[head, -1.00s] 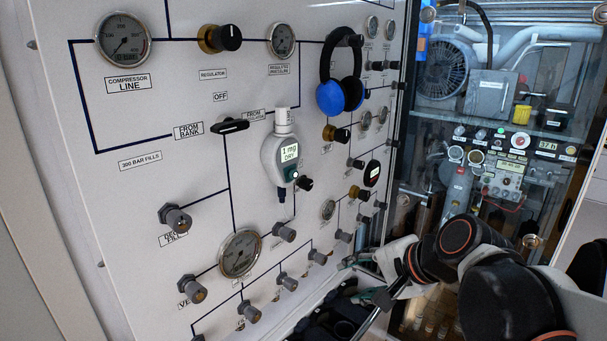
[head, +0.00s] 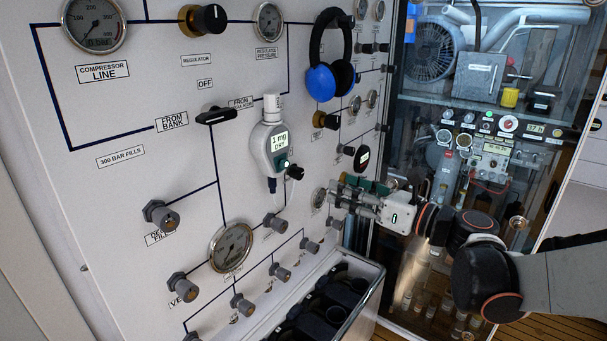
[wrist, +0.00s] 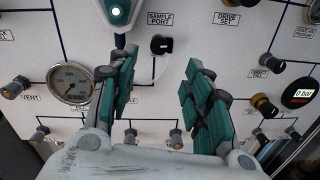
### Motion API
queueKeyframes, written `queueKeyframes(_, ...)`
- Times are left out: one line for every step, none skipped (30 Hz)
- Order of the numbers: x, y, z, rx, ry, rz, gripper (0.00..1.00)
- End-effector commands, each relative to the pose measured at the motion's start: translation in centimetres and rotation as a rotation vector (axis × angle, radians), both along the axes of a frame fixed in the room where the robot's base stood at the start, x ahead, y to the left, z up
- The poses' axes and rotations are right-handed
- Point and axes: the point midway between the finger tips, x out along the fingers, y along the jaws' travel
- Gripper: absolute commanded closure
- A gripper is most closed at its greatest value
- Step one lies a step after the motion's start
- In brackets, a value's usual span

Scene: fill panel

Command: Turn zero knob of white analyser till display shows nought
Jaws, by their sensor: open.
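The panel carries gauges (head: 231,247), valve knobs (head: 162,215) and blue ear defenders (head: 320,80). A round black display (wrist: 299,94) reads "0 bar". A bin of dark items (head: 372,300) stands below the panel. A glass-fronted cabinet (head: 420,140) is at the right.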

Motion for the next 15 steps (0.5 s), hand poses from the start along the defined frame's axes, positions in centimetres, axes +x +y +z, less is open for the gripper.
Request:
queueKeyframes(0.5,0.7,-0.1,-0.001,-0.001,0.004,0.54)
queueKeyframes(0.8,1.1,-0.1,-0.001,-0.001,0.004,0.54)
queueKeyframes(1.3,1.7,-0.1,-0.002,0.0,0.004,0.54)
queueKeyframes(1.7,2.2,-0.1,-0.002,-0.001,0.004,0.54)
queueKeyframes(2.1,2.6,-0.1,-0.002,-0.001,0.005,0.54)
queueKeyframes(2.6,3.3,-0.1,-0.002,-0.001,0.004,0.54)
queueKeyframes(3.0,3.7,-0.1,-0.002,-0.001,0.005,0.54)
queueKeyframes(3.4,4.2,-0.1,-0.003,-0.001,0.004,0.54)
queueKeyframes(3.9,4.8,-0.1,-0.003,-0.001,0.004,0.54)
queueKeyframes(4.3,5.2,-0.1,-0.004,-0.001,0.004,0.54)
queueKeyframes(4.7,5.7,-0.1,-0.004,-0.001,0.004,0.54)
queueKeyframes(5.2,6.2,-0.1,-0.004,-0.001,0.004,0.54)
queueKeyframes(5.5,6.6,-0.1,-0.004,-0.001,0.004,0.54)
queueKeyframes(5.8,7.0,-0.1,-0.004,-0.001,0.003,0.54)
queueKeyframes(6.2,7.4,-0.1,-0.004,-0.001,0.003,0.54)
